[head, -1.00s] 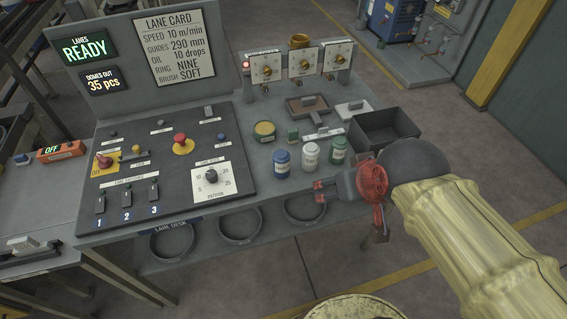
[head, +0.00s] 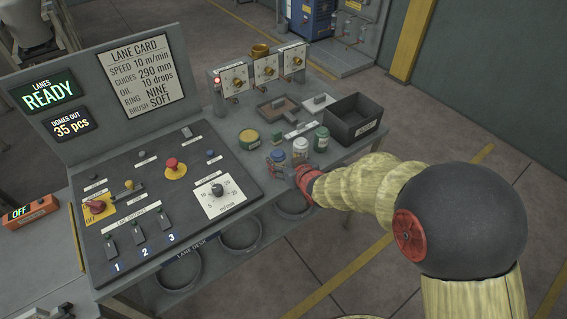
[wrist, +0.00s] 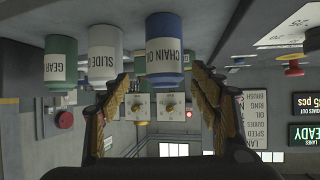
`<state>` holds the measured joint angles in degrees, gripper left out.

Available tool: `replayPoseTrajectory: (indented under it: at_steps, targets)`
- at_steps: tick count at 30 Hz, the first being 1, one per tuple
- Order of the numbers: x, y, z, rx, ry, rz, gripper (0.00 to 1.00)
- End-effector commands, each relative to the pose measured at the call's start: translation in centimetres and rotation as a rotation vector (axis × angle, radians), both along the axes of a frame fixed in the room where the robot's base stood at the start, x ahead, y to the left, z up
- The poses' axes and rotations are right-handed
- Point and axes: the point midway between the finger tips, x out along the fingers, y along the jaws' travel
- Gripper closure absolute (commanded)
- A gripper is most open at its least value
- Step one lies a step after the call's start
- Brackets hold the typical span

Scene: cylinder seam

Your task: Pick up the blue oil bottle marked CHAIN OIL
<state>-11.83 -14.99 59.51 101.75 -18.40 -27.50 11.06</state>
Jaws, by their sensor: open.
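The blue oil bottle (head: 277,156) stands upright on the lane desk, at the left end of a row of three. In the wrist view, which is upside down, the blue bottle (wrist: 165,52) reads CHAIN OIL and lies ahead, between the lines of the two fingers. My gripper (head: 281,170) is open at the near side of the bottle and hides part of its lower body. I cannot tell whether the fingertips reach around it. The wrist view also shows my gripper (wrist: 160,78) with its fingers apart and nothing held.
A white bottle (head: 300,149) marked SLIDE stands close beside the blue one, then a green GEAR bottle (head: 321,139). A yellow-topped tin (head: 249,138) sits behind to the left. A dark bin (head: 355,120) is at right. The control panel (head: 150,215) fills the left.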

Motion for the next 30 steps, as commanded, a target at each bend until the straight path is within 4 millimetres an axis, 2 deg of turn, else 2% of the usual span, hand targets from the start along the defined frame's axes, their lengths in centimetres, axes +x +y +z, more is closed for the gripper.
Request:
replayPoseTrajectory:
  at_steps: [7, 24, 30]
  targets:
    - [0.5, 1.1, -1.3, 0.015, -0.013, 0.019, 0.37]
    - [5.8, 3.4, -4.5, 0.015, -0.012, 0.018, 0.37]
    - [6.3, 3.6, -4.6, 0.014, -0.012, 0.017, 0.37]
